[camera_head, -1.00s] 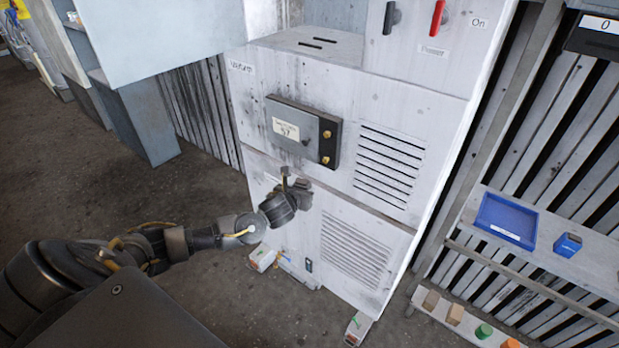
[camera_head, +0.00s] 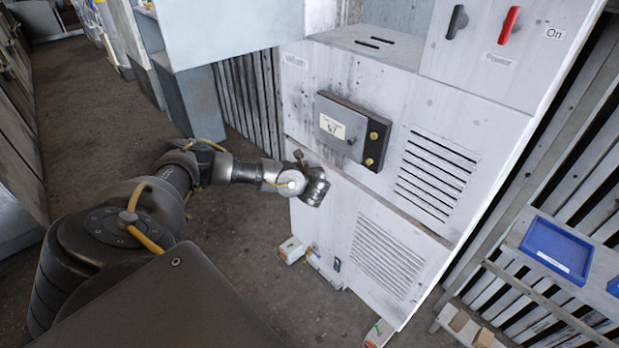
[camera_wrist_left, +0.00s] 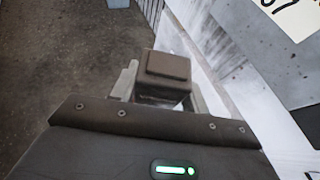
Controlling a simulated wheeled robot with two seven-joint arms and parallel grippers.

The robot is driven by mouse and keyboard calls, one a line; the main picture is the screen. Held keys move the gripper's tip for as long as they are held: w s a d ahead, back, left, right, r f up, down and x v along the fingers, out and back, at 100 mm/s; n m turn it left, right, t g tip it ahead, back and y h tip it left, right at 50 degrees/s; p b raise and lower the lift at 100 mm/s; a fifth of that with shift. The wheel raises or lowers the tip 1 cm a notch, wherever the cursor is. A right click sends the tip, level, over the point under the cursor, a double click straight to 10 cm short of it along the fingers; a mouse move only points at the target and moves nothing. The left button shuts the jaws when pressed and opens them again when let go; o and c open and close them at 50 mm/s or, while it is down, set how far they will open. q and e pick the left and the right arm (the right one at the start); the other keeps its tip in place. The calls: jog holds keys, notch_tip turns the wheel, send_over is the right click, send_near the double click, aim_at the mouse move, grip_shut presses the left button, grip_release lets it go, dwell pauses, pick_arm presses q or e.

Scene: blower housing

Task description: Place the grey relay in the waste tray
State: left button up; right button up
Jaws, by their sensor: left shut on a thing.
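My left gripper (camera_head: 303,162) is beside the left front edge of the grey cabinet, below and left of the box labelled 57. In the left wrist view its two fingers are shut on a dark grey-brown block, the relay (camera_wrist_left: 167,66), held clear of the floor. In the head view the relay is too small to make out clearly. A blue tray (camera_head: 557,250) with a white label sits on the shelf at the far right, well away from the gripper. Its label is too small to read. My right gripper is not in view.
The tall grey cabinet (camera_head: 350,215) stands between the gripper and the blue tray. The box labelled 57 (camera_head: 350,130) sticks out from its front. Small boxes (camera_head: 292,250) lie on the floor at its foot. The floor to the left is open.

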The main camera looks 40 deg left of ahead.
pick_arm(q)
jog(key=r, duration=0.1)
jog(key=d+r, duration=0.1)
jog(key=shift+s+d+r, duration=0.25)
jog(key=shift+d+r, duration=0.1)
jog(key=shift+r, duration=0.05)
jog(key=s+d+r+m+t+h+b, duration=0.1)
jog(key=s+d+m+t+h, duration=0.25)
jog(key=d, duration=0.75)
jog(key=s+d+r+m+t+h+b, duration=0.15)
jog(key=d+m+h, duration=0.25)
jog(key=d, duration=0.8)
jog(key=s+d+f+m+h+b, duration=0.3)
jog(key=s+d+f+b, duration=0.3)
jog(key=f+b, duration=0.4)
jog(key=shift+s+d+b, duration=0.4)
jog(key=shift+s+b, duration=0.15)
jog(key=shift+b, duration=0.4)
jog(key=shift+m, duration=0.25)
